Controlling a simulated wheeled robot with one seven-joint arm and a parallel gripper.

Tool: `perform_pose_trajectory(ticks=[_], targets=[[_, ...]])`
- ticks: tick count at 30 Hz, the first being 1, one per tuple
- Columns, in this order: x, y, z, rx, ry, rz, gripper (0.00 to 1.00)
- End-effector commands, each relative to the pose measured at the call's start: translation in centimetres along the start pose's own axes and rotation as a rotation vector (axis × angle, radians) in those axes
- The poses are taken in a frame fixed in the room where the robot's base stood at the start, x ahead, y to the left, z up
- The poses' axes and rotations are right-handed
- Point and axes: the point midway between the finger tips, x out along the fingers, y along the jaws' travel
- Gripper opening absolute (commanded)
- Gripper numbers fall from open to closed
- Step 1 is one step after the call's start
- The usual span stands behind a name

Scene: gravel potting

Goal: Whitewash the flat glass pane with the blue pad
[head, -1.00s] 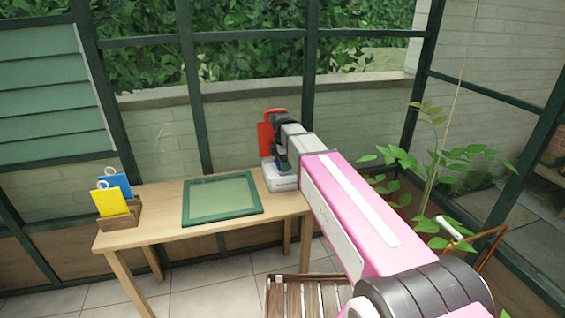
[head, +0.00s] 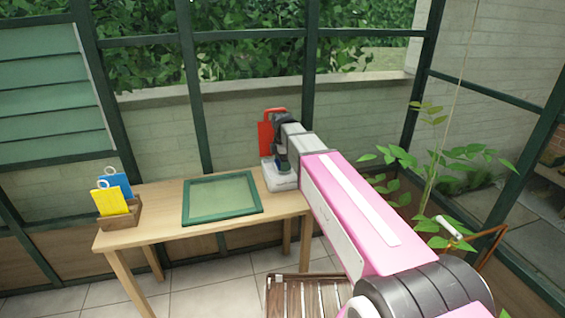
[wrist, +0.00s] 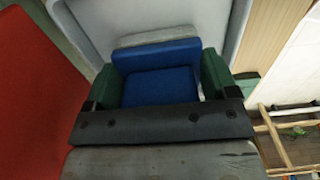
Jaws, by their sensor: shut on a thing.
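The flat glass pane (head: 222,195) in its green frame lies on the wooden table, left of my gripper. My gripper (head: 282,163) is over a white tray (head: 284,184) at the table's right end. In the wrist view my gripper (wrist: 165,72) has its green fingers shut on the blue pad (wrist: 160,87), a blue block with a pale grey layer at its far side. The pad is down within the tray's (wrist: 240,25) rim; whether it touches the bottom is hard to tell.
A red board (head: 265,138) with a handle stands behind the tray, close to my gripper; it also fills the left of the wrist view (wrist: 35,90). A wooden holder (head: 133,213) with yellow and blue cards stands at the table's left end. A slatted wooden piece (head: 305,298) is in front.

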Motion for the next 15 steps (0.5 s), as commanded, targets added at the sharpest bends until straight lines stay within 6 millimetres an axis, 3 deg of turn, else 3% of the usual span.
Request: perform_pose_trajectory(ticks=[15], targets=[[-3.2, 0.0, 0.0, 0.0, 0.0, 0.0, 0.6]])
